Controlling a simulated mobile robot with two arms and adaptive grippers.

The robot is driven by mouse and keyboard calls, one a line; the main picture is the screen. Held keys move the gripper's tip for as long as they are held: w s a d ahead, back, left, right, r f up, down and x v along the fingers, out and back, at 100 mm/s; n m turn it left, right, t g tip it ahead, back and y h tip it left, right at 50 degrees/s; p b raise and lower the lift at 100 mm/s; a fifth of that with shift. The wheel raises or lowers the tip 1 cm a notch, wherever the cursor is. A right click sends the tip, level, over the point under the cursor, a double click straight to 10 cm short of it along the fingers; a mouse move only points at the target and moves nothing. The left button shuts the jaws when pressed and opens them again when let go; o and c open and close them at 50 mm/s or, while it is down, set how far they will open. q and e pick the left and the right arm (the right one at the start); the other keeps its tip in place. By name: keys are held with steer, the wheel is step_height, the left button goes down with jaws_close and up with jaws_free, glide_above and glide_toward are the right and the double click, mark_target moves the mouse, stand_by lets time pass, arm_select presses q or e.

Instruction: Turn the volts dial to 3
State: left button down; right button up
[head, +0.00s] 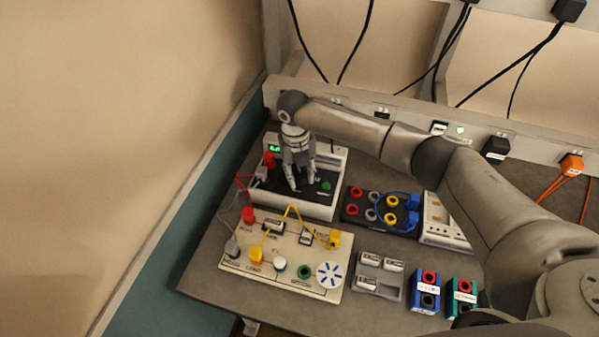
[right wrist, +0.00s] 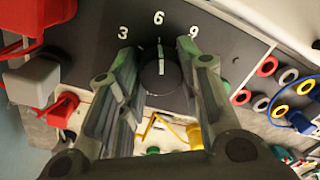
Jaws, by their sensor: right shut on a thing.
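The volts dial is a dark round knob (right wrist: 160,76) on the black panel of the power supply (right wrist: 240,50). The numbers 3, 6 and 9 are printed in an arc around it, and its white mark points at 6. In the head view, the white-and-black power supply (head: 323,209) stands at the back left of the bench with a small green display (head: 275,149). My right gripper (head: 304,187) reaches down over its panel and hides the dial there. In the right wrist view its two fingers (right wrist: 163,62) stand either side of the dial, shut on it. My left gripper is not in view.
Red and grey plugs (right wrist: 38,82) with leads sit close beside the dial. A white circuit board (head: 262,277) with yellow leads lies in front. A black socket block (head: 367,221), a battery tray (head: 378,277) and blue (head: 425,290) and green boxes stand right.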

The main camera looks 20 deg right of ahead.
mark_target(298, 176)
steer(key=shift+b, duration=0.3)
steer(key=shift+f+n+b, duration=0.15)
steer(key=shift+n+b, duration=0.45)
steer(key=shift+b, duration=0.1)
steer(key=n+b, duration=0.4)
steer(key=b, duration=0.1)
steer(key=shift+n+b, duration=0.35)
steer(key=shift+n, duration=0.05)
steer(key=shift+n+b, duration=1.5)
steer(key=shift+r, duration=0.2)
steer(key=o, duration=1.1)
steer(key=shift+c, duration=0.2)
step_height(298, 176, up, 12)
steer(key=shift+s+a, duration=0.25)
steer(key=shift+s, duration=0.05)
